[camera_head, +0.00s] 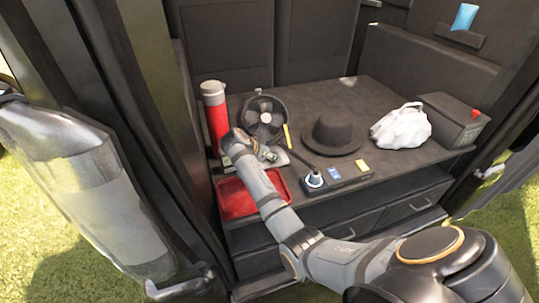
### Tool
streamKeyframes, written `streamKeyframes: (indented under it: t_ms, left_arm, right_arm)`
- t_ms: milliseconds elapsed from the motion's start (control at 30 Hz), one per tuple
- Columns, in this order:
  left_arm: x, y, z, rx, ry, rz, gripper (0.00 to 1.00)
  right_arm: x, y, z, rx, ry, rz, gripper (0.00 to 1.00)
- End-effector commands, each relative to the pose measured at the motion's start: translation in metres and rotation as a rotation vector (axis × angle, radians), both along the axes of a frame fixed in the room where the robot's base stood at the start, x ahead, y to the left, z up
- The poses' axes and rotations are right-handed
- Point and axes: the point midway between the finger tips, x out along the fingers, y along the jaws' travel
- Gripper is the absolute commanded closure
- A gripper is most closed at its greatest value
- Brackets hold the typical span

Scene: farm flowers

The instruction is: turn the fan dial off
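A small black fan (264,116) stands on the dark shelf, its round cage facing me. A pale grey base part (278,158) shows below it, close beside my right arm. I cannot make out the dial; it may be hidden behind my arm or be too small to see. My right arm reaches in from the lower right, and its wrist end is just in front of and below the fan. My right gripper (262,153) is mostly hidden by my own wrist, so its fingers and any contact with the fan are unclear. My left gripper is not in view.
A red cylinder (217,118) stands left of the fan, and a red tray (236,199) lies below my wrist. A black hat (333,133), a power strip (337,180), a white bag (401,127) and a dark box (452,118) are to the right. Cabinet walls enclose the shelf.

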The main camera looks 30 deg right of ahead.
Motion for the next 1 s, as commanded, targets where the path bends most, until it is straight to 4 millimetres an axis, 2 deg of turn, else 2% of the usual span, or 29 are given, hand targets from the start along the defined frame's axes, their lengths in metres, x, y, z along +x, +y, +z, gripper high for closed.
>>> streamKeyframes:
  t_ms: [133,200,300,400,767,800,933,1000]
  left_arm:
    - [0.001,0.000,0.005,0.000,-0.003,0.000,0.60]
    - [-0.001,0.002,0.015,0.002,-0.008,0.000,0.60]
    - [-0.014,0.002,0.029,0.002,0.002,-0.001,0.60]
    - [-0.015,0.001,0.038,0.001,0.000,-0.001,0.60]
    - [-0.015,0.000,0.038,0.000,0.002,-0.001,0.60]
    - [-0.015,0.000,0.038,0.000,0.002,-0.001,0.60]
    - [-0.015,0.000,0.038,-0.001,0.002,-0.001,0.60]
    - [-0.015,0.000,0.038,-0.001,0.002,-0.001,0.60]
  right_arm:
    - [-0.001,0.000,0.002,-0.001,0.002,0.012,1.00]
    - [-0.002,-0.001,0.006,-0.001,0.003,0.052,1.00]
    - [-0.003,-0.001,0.008,0.000,0.004,0.136,1.00]
    - [-0.003,-0.002,0.006,-0.001,0.003,0.202,1.00]
    - [-0.002,-0.001,0.000,-0.001,0.001,0.238,1.00]
    - [-0.002,-0.001,0.000,0.000,0.001,0.237,0.65]
    - [-0.002,-0.001,0.000,0.000,0.001,0.237,0.47]
    - [-0.002,-0.001,0.000,0.000,0.001,0.237,0.46]
